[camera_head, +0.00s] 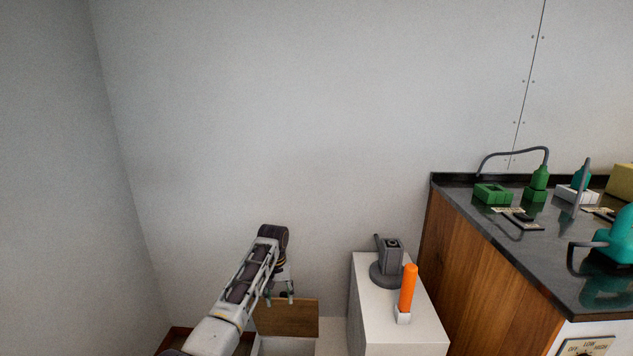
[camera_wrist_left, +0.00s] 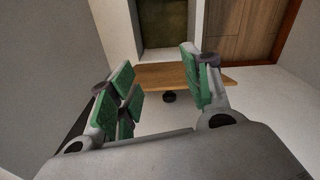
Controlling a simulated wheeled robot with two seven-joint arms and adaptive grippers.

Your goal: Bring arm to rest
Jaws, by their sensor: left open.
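My left arm comes in from the bottom left of the head view, its links reaching up and to the right. My left gripper (camera_head: 279,299) hangs down at the end of that arm, left of the white cabinet. In the left wrist view the left gripper (camera_wrist_left: 160,92) shows its green-padded fingers spread wide apart, with nothing between them. It is open and empty. A wooden board (camera_wrist_left: 172,76) shows beyond the fingers, apart from them; it also shows below the gripper in the head view (camera_head: 290,322). My right gripper is not in view.
A white cabinet (camera_head: 385,318) carries a grey device (camera_head: 389,262) and an orange stick (camera_head: 408,288) in a white holder. The dark counter (camera_head: 520,252) at right holds green and teal fixtures. Bare walls stand behind and left; the air above the arm is clear.

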